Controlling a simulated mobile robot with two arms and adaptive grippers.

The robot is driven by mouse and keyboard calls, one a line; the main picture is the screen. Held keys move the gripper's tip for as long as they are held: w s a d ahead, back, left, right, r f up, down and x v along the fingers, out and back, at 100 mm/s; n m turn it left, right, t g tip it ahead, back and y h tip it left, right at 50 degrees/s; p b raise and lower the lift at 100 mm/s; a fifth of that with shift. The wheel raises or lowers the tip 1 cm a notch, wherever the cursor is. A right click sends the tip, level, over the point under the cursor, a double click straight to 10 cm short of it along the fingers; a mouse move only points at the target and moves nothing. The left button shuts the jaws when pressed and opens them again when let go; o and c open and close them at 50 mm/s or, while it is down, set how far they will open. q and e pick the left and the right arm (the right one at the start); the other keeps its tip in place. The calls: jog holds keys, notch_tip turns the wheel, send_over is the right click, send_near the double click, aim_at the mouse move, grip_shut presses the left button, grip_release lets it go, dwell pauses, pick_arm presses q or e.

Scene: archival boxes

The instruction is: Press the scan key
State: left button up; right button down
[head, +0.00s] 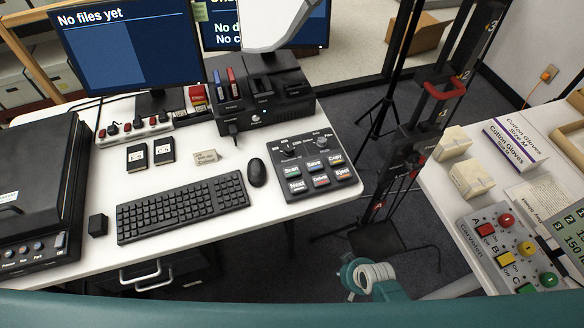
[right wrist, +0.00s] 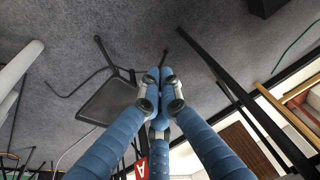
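The scan key (head: 292,171) is the green-labelled key at the upper left of a dark key panel (head: 316,197). The panel lies on the white desk, right of the mouse. Nothing covers the key. My right gripper (right wrist: 160,77) shows in the right wrist view with its blue fingers drawn together at the tips. Nothing is seen between them, and grey carpet and stand legs lie behind. No gripper fingers can be made out in the head view. My left gripper is not in view.
A keyboard (head: 182,207) and mouse (head: 256,172) lie left of the panel. A black device (head: 262,98) stands behind it. A black stand (head: 432,140) fills the gap between the desk and the right-hand table, which carries a control box (head: 482,262) and gloves box (head: 515,143).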

jog(key=w+a+r+y, duration=0.1)
jog(key=w+a+r, duration=0.3)
jog(key=r, duration=0.5)
jog(key=w+a+r+t+y+p, duration=0.1)
jog(key=w+a+r, duration=0.3)
jog(key=w+r, duration=0.4)
jog(key=w+a+r+t+y+p, duration=0.1)
jog(key=w+a+r+y, duration=0.1)
jog(key=w+a+r, duration=0.2)
jog(key=shift+w+a+r+n, duration=0.15)
jog(key=shift+w+r, duration=0.4)
jog(key=shift+r, duration=0.5)
jog(key=shift+w+r+n, duration=0.1)
jog(key=shift+w+r, duration=0.4)
jog(key=shift+r, duration=0.6)
jog(key=shift+w+a+r+n, duration=0.15)
jog(key=shift+w+r, duration=0.4)
jog(key=shift+r, duration=0.5)
notch_tip(320, 180, up, 8)
jog(key=y, duration=0.2)
send_over(295, 171)
jog(key=shift+s+a+f, duration=0.1)
jog(key=shift+f, duration=0.05)
jog(key=shift+f, duration=0.15)
notch_tip(295, 171, down, 7)
jog(key=b, duration=0.7)
jog(key=shift+f+b, duration=0.5)
jog(key=shift+f, duration=0.25)
